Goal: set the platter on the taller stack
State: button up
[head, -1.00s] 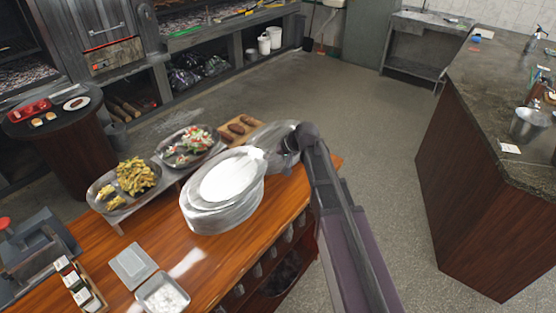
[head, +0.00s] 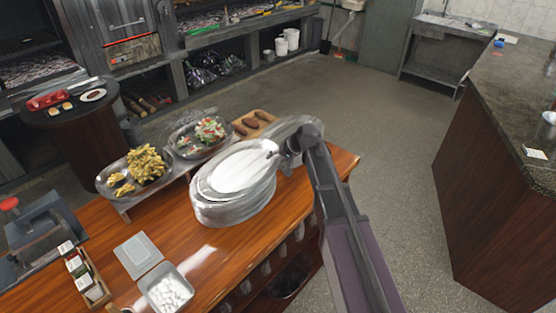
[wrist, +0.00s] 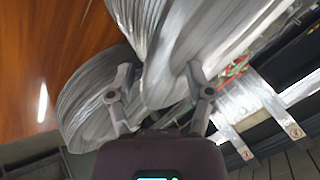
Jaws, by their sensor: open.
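A stack of oval metal platters (head: 232,208) stands on the wooden counter in the head view, with a pale platter (head: 243,171) on top. A second platter stack (head: 292,123) is just behind it, partly hidden by my gripper. My gripper (head: 277,150) is at the far right end of the pale top platter. In the wrist view my gripper (wrist: 158,98) is open, its two fingers spread at the platter edges. Ribbed platter rims (wrist: 195,40) fill the top, and another stack (wrist: 85,100) shows at left. I cannot tell whether the fingers touch a platter.
Trays of fries (head: 147,165) and salad (head: 208,132) stand left of the stacks, with a sausage board (head: 252,124) behind. Bare counter (head: 215,243) lies in front of the stacks.

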aim_at(267, 165)
grip_shut()
jog(key=shift+s, duration=0.1)
dwell(0.3)
jog(key=shift+s+a, duration=0.95)
jog(key=shift+s, duration=0.1)
grip_release()
jog(key=shift+a, duration=0.15)
jog(key=shift+w+d, duration=0.15)
jog(key=shift+d, duration=0.05)
